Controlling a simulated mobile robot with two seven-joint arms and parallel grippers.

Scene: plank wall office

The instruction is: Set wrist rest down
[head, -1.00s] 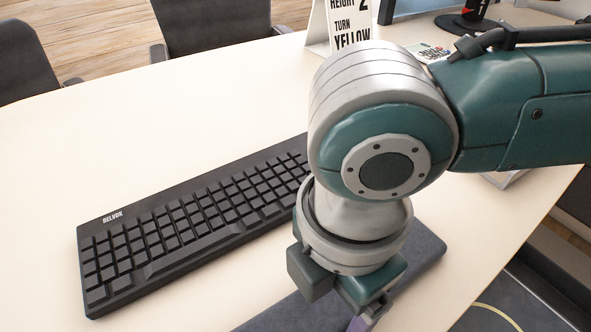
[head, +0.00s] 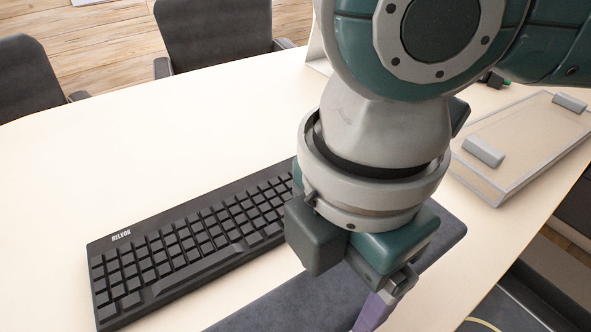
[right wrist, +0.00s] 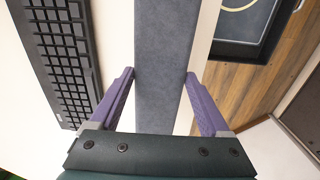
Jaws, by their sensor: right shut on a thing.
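The wrist rest (head: 290,308) is a long, flat, dark blue-grey pad in front of the black keyboard (head: 190,240), roughly parallel to it. My right gripper comes down over the pad in the head view, and one purple finger (head: 373,312) shows. In the right wrist view, the gripper (right wrist: 160,75) is shut on the wrist rest (right wrist: 165,50), with one purple finger against each long edge. My arm hides part of the pad and the keyboard's right end. I cannot tell the pad's exact height above the desk. My left gripper is not in view.
A shallow clear-topped box with grey blocks (head: 484,151) lies on the right of the desk (head: 120,180). The desk's front edge and floor are at lower right. Chairs (head: 212,35) stand behind the far edge. The desk behind the keyboard is clear.

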